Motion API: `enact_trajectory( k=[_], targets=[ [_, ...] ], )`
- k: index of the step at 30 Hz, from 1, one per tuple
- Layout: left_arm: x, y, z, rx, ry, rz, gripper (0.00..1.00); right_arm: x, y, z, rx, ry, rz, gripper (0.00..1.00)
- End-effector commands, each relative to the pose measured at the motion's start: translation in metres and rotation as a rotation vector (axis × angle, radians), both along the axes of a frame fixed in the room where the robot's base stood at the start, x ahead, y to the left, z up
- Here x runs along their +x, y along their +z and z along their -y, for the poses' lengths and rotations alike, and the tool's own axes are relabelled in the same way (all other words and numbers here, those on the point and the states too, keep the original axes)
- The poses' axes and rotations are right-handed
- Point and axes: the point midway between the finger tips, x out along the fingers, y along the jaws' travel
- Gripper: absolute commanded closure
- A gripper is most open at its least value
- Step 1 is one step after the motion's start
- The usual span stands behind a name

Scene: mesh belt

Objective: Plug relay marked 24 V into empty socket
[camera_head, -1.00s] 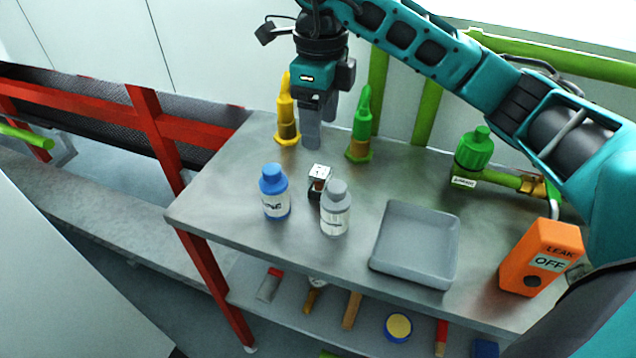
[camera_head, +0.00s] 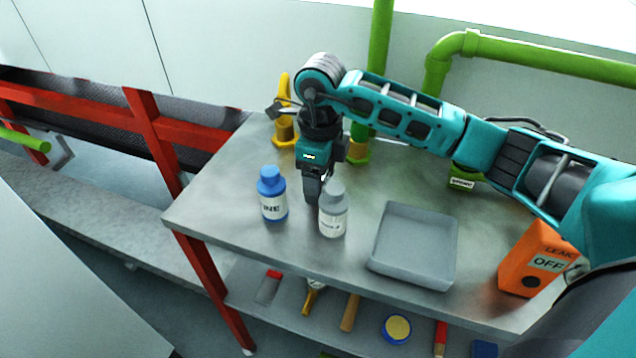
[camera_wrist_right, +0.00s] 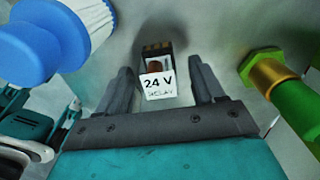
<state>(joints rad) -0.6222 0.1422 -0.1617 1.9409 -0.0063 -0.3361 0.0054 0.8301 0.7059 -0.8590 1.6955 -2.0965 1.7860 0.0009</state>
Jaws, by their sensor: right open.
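The relay (camera_wrist_right: 157,85) with a white "24 V RELAY" label and a dark body shows in the right wrist view. It lies between the two open fingers of my right gripper (camera_wrist_right: 160,66), with a gap to each finger. In the head view my right gripper (camera_head: 314,192) points down at the table between the blue-capped bottle and the grey-capped bottle, and it hides the relay there. No empty socket can be made out in either view. My left gripper is not in view.
A blue bottle (camera_head: 272,195) stands left of the right gripper and a white bottle (camera_head: 334,215) stands close on its right. A grey tray (camera_head: 385,262) and an orange "LEAK OFF" box (camera_head: 520,268) are further right. A yellow fitting (camera_head: 284,128) stands behind. The table's front left is clear.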

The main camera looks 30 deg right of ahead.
Motion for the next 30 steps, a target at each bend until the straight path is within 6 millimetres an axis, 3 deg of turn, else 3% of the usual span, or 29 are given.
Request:
enact_trajectory(
  k=[7, 26, 30],
  targets=[
    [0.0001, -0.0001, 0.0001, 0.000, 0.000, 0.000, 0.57, 0.0002, -0.0017, 0.0001, 0.000, 0.001, 0.001, 0.32],
    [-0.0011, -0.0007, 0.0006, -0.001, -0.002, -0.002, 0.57, 0.0003, -0.0011, 0.0003, 0.000, 0.000, 0.001, 0.92],
    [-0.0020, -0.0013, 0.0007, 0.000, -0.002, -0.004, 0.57, 0.0003, -0.0010, 0.0003, 0.000, 0.000, 0.001, 0.93]
  ],
)
